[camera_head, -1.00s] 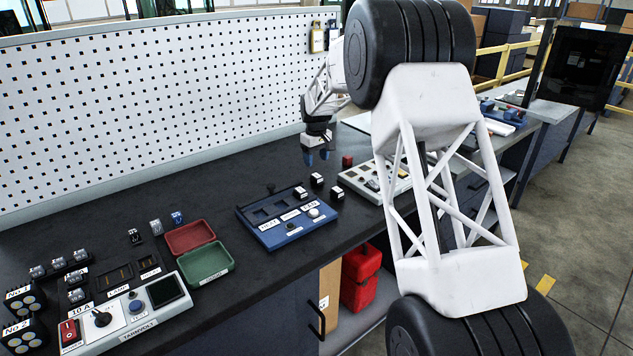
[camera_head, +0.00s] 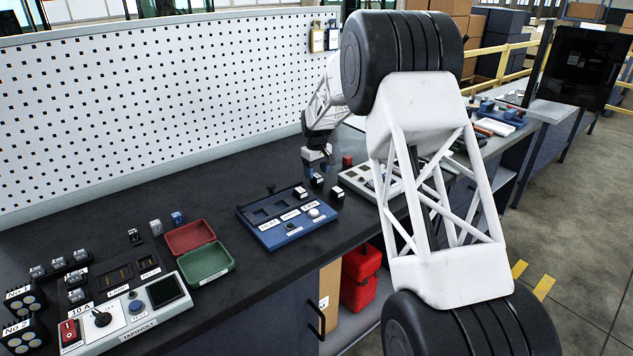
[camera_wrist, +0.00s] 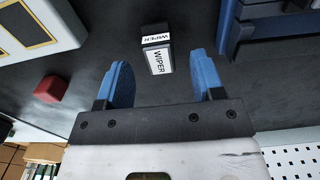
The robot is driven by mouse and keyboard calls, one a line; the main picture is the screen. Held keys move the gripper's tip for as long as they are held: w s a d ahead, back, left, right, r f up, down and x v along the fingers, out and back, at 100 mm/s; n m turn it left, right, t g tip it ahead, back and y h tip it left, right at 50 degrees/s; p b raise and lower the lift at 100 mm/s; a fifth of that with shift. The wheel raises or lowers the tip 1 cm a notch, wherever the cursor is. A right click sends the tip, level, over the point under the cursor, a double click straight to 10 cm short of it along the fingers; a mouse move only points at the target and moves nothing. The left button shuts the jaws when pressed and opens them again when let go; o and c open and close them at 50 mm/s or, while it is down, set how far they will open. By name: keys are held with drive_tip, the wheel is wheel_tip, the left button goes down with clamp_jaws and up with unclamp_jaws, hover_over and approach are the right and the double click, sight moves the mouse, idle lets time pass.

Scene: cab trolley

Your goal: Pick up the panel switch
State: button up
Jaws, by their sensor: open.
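In the wrist view a small black panel switch (camera_wrist: 156,54) with white labels reading WIPER stands on the dark bench. My gripper (camera_wrist: 160,62) is open, with one blue finger on each side of it and visible gaps between. In the head view my gripper (camera_head: 316,163) points down just above a switch (camera_head: 317,180) behind the blue panel; its fingertips partly overlap that area.
The blue panel (camera_head: 285,228) with labelled slots lies in front of the switches. A red block (camera_head: 347,161) and a pale tray (camera_head: 357,187) are to the right. The red and green box (camera_head: 207,265) and tester (camera_head: 130,318) are at left. The pegboard (camera_head: 150,110) stands behind.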

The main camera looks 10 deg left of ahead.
drive_tip(key=shift+f, duration=1.15)
drive_tip(key=shift+c, duration=0.2)
drive_tip(key=c, duration=1)
drive_tip(key=shift+c, duration=0.2)
drive_tip(key=shift+r, duration=0.15)
drive_tip(key=shift+r, duration=1.7)
drive_tip(key=s+d, duration=0.1)
drive_tip(key=s, duration=0.4)
drive_tip(key=s+d+r, duration=0.1)
drive_tip(key=s+d, duration=0.1)
drive_tip(key=s, duration=0.3)
drive_tip(key=s+d, duration=0.2)
drive_tip(key=s, duration=0.3)
drive_tip(key=shift+s+r, duration=0.15)
drive_tip(key=shift+r, duration=0.05)
